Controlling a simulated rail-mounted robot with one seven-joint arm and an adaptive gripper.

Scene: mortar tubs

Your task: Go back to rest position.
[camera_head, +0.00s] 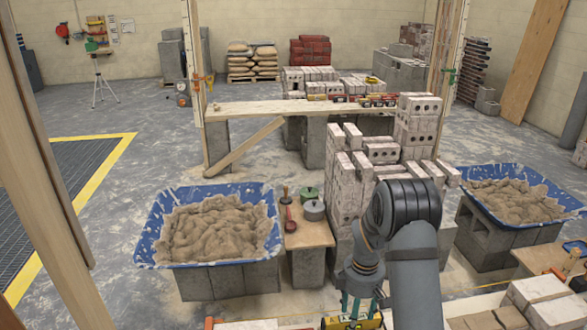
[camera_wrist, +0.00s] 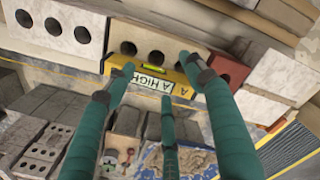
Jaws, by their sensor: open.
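My gripper (camera_head: 360,302) is at the bottom centre of the head view, pointing down at the front edge of the scene. In the wrist view its teal fingers (camera_wrist: 157,72) are spread apart with nothing clamped between them. A yellow spirit level (camera_wrist: 178,82) with a green vial lies just beyond the fingertips, along a pale brick with round holes (camera_wrist: 140,50). The level also shows below my gripper in the head view (camera_head: 340,323), partly cut off by the frame. Whether the fingers touch it I cannot tell.
Blue mortar tubs stand on blocks at left (camera_head: 150,235) and right (camera_head: 572,205). Between them are a small tool stand (camera_head: 306,236) and a partly built brick wall (camera_head: 350,185). A plank bench (camera_head: 250,110) stands behind. Loose bricks (camera_head: 540,290) lie at front right.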

